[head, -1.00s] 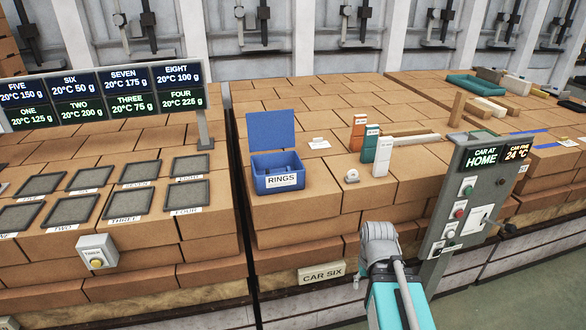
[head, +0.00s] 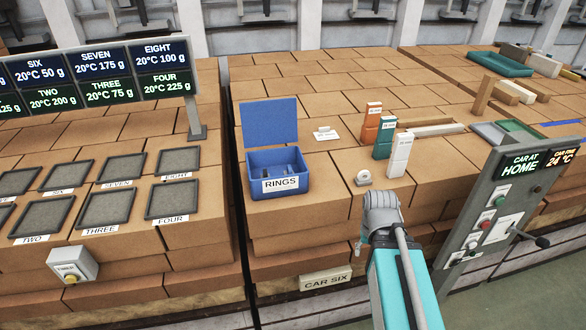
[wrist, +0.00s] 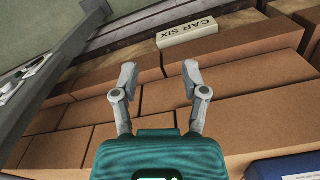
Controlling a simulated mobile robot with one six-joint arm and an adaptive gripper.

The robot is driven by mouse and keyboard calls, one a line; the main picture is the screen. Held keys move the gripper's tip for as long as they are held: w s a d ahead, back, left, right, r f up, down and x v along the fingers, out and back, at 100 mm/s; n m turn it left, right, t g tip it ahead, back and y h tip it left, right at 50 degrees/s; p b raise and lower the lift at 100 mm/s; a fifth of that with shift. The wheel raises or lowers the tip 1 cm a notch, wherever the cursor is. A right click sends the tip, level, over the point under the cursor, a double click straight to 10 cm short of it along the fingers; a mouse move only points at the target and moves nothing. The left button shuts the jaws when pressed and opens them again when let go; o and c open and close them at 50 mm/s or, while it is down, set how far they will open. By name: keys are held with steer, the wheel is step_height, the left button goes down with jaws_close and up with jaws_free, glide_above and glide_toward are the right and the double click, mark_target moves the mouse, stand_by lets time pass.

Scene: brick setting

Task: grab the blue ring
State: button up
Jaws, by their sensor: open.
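A blue box (head: 262,188) labelled RINGS stands with its lid up on the brick top in the head view. Some small shapes show inside it, but I cannot make out a blue ring. A blue corner of the box, with part of its white label, shows at the lower right of the wrist view (wrist: 262,172). My gripper (wrist: 160,72) is open and empty in the wrist view, its two fingers apart above the bricks, to the left of the box. In the head view my arm's end is right of the box, its fingers mostly hidden.
A small white ring-shaped piece (head: 363,178) lies right of the box, near orange (head: 372,122), green (head: 384,138) and white (head: 400,155) blocks. A control panel (head: 497,205) stands at the right. The CAR SIX sign (head: 326,280) is on the front face.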

steer(key=shift+w+a, duration=0.1)
steer(key=shift+w, duration=0.35)
steer(key=w+a+r+n+t+y+p, duration=0.1)
steer(key=w+a+r+t+p, duration=0.3)
steer(key=w+a+r+p, duration=1.4)
steer(key=w+a+r+n, duration=0.1)
steer(key=w+a, duration=0.1)
steer(key=a, duration=0.2)
steer(key=shift+a+r+n, duration=0.25)
steer(key=shift+r+n, duration=0.05)
steer(key=shift+n, duration=0.1)
steer(key=shift+w+f, duration=0.1)
